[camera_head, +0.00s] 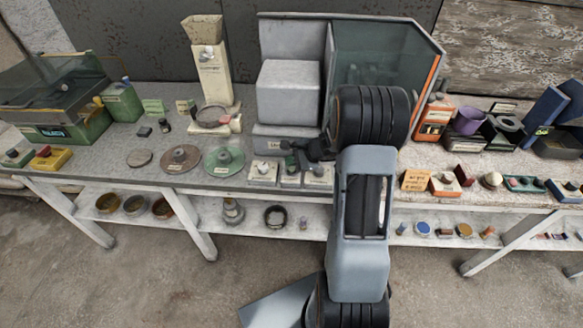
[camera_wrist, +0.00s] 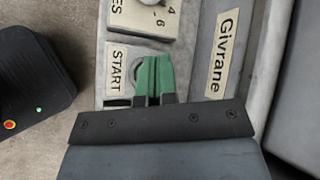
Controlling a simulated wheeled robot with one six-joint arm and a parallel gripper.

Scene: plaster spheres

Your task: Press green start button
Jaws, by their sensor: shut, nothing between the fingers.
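My gripper shows in the wrist view (camera_wrist: 154,66) with its two green-tipped fingers closed together and nothing between them. The fingertips lie just right of a white START label (camera_wrist: 116,72) on a grey panel. A rounded rim (camera_wrist: 137,74) shows at the left side of the fingers. The fingers cover most of what is there, so I cannot make out the green start button or tell whether they touch it. In the head view my gripper (camera_head: 291,162) is over the front of the grey machine (camera_head: 289,92), above small control boxes at the bench edge.
In the wrist view a white knob unit (camera_wrist: 143,17) with numbers sits beyond the fingertips, and a Givrane label (camera_wrist: 223,52) is to the right. On the bench (camera_head: 140,178), a green disc (camera_head: 224,160) and a brown disc (camera_head: 180,158) lie left of my gripper.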

